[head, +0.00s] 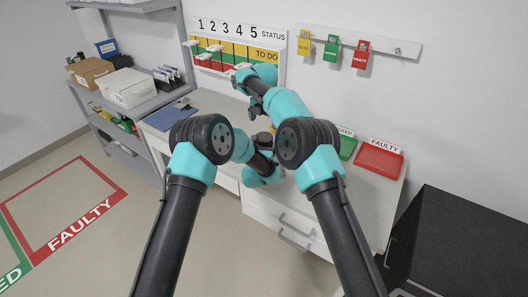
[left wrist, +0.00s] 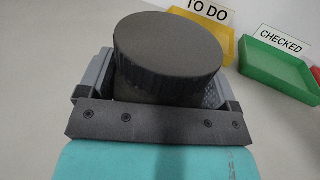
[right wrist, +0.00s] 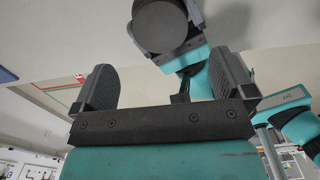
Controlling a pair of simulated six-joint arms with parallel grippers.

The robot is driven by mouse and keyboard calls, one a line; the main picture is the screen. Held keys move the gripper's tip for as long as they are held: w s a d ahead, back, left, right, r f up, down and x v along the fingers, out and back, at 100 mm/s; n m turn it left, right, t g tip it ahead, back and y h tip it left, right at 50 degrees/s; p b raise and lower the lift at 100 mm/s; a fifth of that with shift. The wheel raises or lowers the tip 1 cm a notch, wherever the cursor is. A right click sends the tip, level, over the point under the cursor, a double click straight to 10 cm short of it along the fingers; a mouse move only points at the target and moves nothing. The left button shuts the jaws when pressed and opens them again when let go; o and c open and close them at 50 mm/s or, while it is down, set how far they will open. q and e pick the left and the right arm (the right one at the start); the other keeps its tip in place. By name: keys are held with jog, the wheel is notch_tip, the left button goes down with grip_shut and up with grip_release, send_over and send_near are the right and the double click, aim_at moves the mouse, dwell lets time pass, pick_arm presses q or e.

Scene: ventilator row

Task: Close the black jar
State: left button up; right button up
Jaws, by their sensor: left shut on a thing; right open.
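My left gripper (left wrist: 158,92) is shut on the black jar (left wrist: 165,75). The jar has a broad flat round top with a ribbed rim. This looks like a lid sitting on it, but I cannot tell whether it is tight. My right gripper (right wrist: 168,82) is open and empty, with its fingers wide apart. In the right wrist view the jar's dark round top (right wrist: 160,26) faces it from beyond the fingertips, apart from them. In the head view the left gripper (head: 264,140) is small and low over the table, and the right gripper (head: 254,110) is just above it.
A yellow TO DO tray (left wrist: 205,35), a green CHECKED tray (left wrist: 280,66) and a red FAULTY tray (head: 379,160) stand along the table's back. A status board (head: 235,52) is behind. A shelf with boxes (head: 128,88) stands left, a black cabinet (head: 455,240) right.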

aim_at(264, 137)
pick_arm(q)
jog(key=c, duration=0.8)
pick_arm(e)
jog(key=shift+f, duration=4)
jog(key=c, duration=0.8)
jog(key=o, duration=0.8)
jog(key=shift+r, duration=0.1)
jog(key=shift+r, duration=2.2)
